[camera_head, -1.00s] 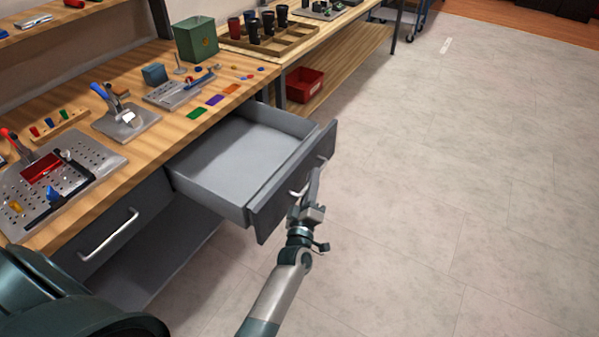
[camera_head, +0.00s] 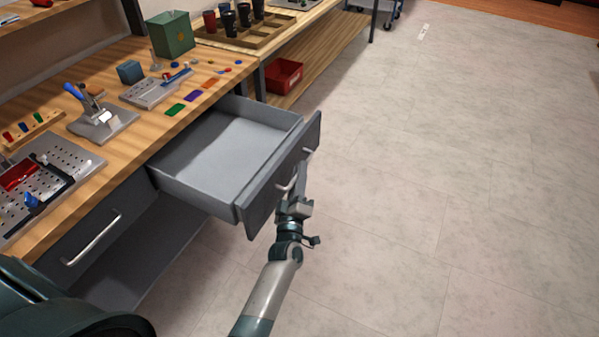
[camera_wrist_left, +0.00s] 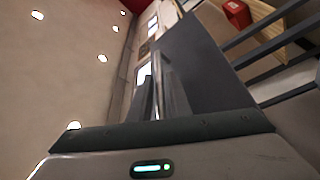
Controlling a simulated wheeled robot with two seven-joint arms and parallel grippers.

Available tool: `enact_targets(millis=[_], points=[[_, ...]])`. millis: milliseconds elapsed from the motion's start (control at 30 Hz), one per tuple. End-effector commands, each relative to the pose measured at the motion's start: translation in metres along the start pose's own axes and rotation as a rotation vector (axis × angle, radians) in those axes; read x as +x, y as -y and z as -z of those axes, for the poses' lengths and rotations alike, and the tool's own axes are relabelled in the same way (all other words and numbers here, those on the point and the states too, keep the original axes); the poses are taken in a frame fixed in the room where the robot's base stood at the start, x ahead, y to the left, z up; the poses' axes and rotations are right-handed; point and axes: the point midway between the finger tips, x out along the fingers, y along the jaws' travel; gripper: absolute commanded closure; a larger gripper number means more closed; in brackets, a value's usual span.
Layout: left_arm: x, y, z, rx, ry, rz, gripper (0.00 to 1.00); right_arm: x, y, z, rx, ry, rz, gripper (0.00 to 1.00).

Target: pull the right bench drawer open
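The right bench drawer (camera_head: 222,150) is pulled well out from under the workbench, and its empty grey inside shows. Its silver handle (camera_head: 286,187) is on the dark front panel, partly hidden by my left gripper (camera_head: 302,172). That gripper is at the handle, with its fingers shut around the middle of the bar. In the left wrist view the narrow fingers (camera_wrist_left: 158,98) point toward a grey panel, and the grip itself is hard to make out. My right gripper is in neither view.
A closed left drawer with its own handle (camera_head: 92,240) is beside it. The wooden bench top (camera_head: 140,140) carries fixtures, coloured tags and a green box (camera_head: 171,35). A red bin (camera_head: 284,75) stands on the shelf behind. The floor (camera_head: 430,200) to the right is clear.

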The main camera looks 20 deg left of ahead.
Motion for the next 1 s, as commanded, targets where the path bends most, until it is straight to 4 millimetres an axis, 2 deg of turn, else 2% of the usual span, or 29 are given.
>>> enact_targets(millis=[267, 800, 1000], points=[[-0.032, 0.000, 0.000, 0.001, 0.002, 0.003, 0.83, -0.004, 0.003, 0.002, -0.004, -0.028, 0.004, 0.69], [-0.138, 0.001, -0.001, 0.001, 0.003, 0.003, 0.83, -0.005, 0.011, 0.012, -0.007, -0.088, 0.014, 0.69], [-0.162, 0.000, 0.000, 0.001, 0.000, 0.001, 0.83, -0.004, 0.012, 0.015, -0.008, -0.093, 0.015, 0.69]])
